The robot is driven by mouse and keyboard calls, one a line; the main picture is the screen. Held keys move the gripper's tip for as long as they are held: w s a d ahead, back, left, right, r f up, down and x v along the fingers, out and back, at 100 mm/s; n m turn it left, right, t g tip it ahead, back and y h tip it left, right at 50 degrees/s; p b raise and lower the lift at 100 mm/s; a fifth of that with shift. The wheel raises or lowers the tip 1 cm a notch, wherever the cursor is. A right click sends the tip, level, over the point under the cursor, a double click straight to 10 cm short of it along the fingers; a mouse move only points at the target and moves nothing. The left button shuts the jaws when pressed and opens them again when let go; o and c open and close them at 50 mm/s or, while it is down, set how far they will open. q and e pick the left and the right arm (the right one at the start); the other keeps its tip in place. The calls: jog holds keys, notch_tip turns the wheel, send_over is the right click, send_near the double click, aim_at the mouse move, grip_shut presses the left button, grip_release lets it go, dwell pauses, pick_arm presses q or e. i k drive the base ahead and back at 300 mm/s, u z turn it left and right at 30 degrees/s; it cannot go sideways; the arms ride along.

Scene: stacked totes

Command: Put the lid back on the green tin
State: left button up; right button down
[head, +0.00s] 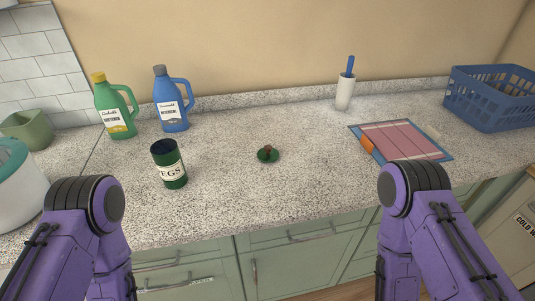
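The green tin (169,168) stands upright on the speckled counter, left of the middle. It is dark green with a cream label reading "EGS", and its top looks open and dark inside. The green lid (268,155) lies on the counter to the right of the tin, apart from it. It is a small dark green disc with a brown knob on top, knob up. My two purple arms show at the lower left and lower right, bent down in front of the counter. Both grippers are out of the picture.
A green bottle (117,109) and a blue bottle (172,103) stand behind the tin. A green bowl (31,130) is at far left. A white holder (344,93), a pink-and-blue folded item (404,140) and a blue basket (490,105) are right. The counter around the lid is clear.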

aim_at(166, 154)
jog(key=u, duration=2.25)
jog(key=k, duration=1.35)
jog(key=z, duration=1.1)
